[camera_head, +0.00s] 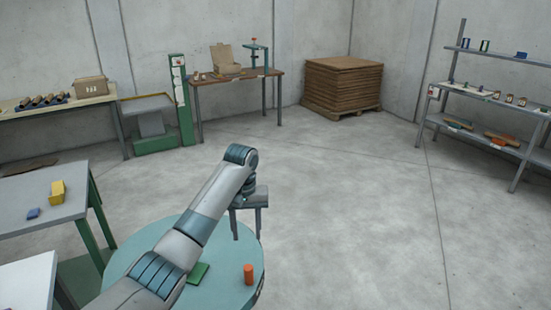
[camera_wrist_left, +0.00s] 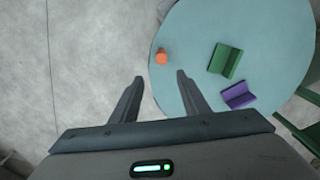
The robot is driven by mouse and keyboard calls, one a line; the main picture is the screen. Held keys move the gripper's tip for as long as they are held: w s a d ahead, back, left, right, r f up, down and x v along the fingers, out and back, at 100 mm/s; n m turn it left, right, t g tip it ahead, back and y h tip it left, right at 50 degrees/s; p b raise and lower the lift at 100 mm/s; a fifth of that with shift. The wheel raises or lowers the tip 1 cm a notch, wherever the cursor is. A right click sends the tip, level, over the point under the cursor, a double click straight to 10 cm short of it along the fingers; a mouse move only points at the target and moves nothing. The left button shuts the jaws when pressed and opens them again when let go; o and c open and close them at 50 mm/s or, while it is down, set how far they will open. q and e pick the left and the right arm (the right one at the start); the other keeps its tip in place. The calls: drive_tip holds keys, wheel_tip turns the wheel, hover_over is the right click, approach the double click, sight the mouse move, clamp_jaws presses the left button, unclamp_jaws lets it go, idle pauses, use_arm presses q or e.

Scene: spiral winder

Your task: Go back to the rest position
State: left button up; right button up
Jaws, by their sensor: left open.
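My left arm reaches in from the bottom of the head view, over a round teal table (camera_head: 240,262). My left gripper (camera_head: 249,222) points down past the far side of the table. In the left wrist view the gripper (camera_wrist_left: 158,82) is open with its two fingers apart and nothing between them. An orange cylinder (camera_head: 248,274) stands on the round table; it also shows in the wrist view (camera_wrist_left: 161,57), beyond the fingertips. My right gripper is in neither view.
A green block (camera_wrist_left: 225,60) and a purple block (camera_wrist_left: 238,95) lie on the round table. A grey table (camera_head: 30,210) with a yellow block (camera_head: 57,191) and a blue block (camera_head: 33,213) stands at left. Shelves (camera_head: 480,130) stand at right. The floor at centre right is clear.

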use_arm(q)
drive_tip(key=s+f+m+t+h, duration=0.2)
drive_tip(key=s+f+m, duration=0.1)
drive_tip(key=s+f, duration=1.9)
drive_tip(key=s+a+r+t+y, duration=0.1)
drive_tip(key=s+a, duration=0.3)
drive_tip(key=s, duration=0.9)
drive_tip(key=s+a+r+t+y, duration=0.15)
drive_tip(key=s+a, duration=0.35)
drive_tip(key=s, duration=0.9)
wheel_tip(320, 180, down, 26)
drive_tip(key=w+d+m+g, duration=0.1)
drive_tip(key=g, duration=0.1)
drive_tip(key=s+a+f, duration=0.1)
drive_tip(key=s+f, duration=1.3)
drive_tip(key=f, duration=0.4)
drive_tip(key=shift+a+h, duration=0.35)
drive_tip(key=shift+h, duration=0.1)
